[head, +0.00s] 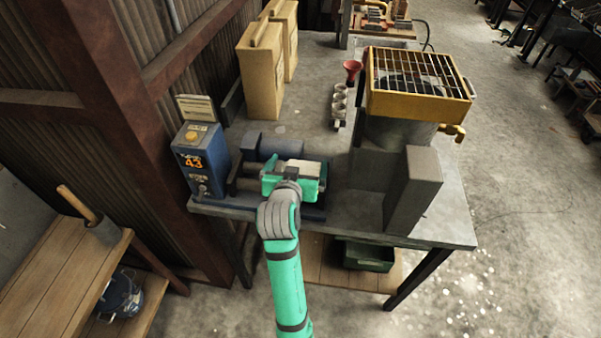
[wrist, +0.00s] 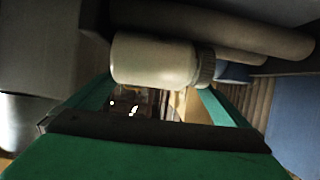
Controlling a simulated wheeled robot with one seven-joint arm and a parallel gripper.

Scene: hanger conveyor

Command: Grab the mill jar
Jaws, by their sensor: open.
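The mill jar (wrist: 155,60) is a pale, cream-coloured cylinder with a dark ridged cap at its right end in the wrist view. It lies on its side along dark rollers (wrist: 245,32). In the head view a pale part of the jar (head: 303,167) shows just behind my gripper, on the mill at the table's front. My gripper (head: 290,185) is green and open. In the wrist view its two fingers (wrist: 158,92) spread toward the jar, one near each end. I cannot tell whether they touch it.
A blue control box (head: 200,160) marked 43 stands left of the mill. A tall grey block (head: 413,190) and a yellow box with a wire grid (head: 418,85) stand to the right on the table (head: 350,212). Tan boxes (head: 262,70), small cups (head: 339,103) and a red funnel (head: 352,70) are behind.

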